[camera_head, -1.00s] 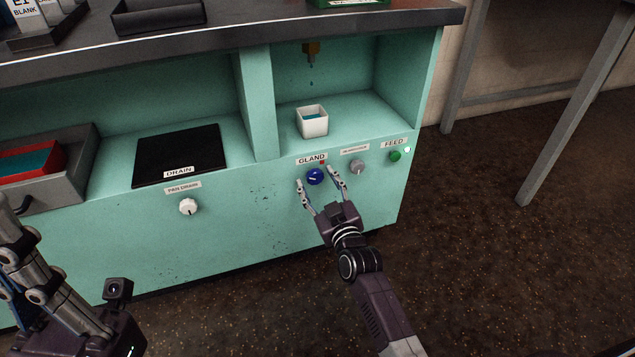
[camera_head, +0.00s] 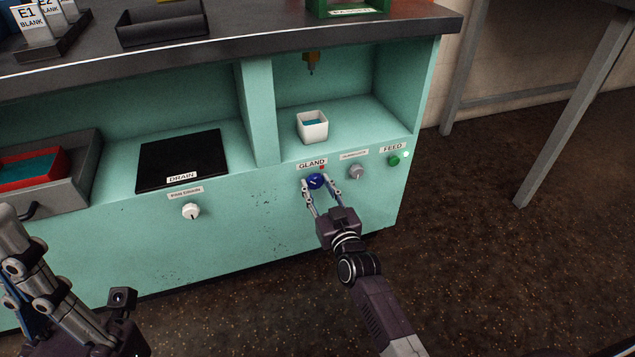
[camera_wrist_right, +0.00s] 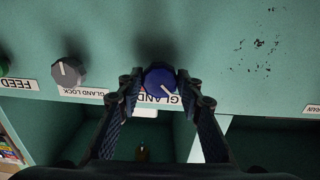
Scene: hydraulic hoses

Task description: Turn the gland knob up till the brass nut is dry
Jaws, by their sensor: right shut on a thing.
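The blue gland knob (camera_head: 316,181) is on the front panel under the GLAND label (camera_head: 311,163). My right gripper (camera_head: 321,187) is shut on it, with a finger on each side; the wrist view shows the knob (camera_wrist_right: 159,80) between the fingers, its white pointer line visible. The brass nut (camera_head: 311,58) hangs under the worktop in the right bay.
A white pan drain knob (camera_head: 191,211) and black drain plate (camera_head: 182,160) are to the left. A red tray (camera_head: 62,178) is further left.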

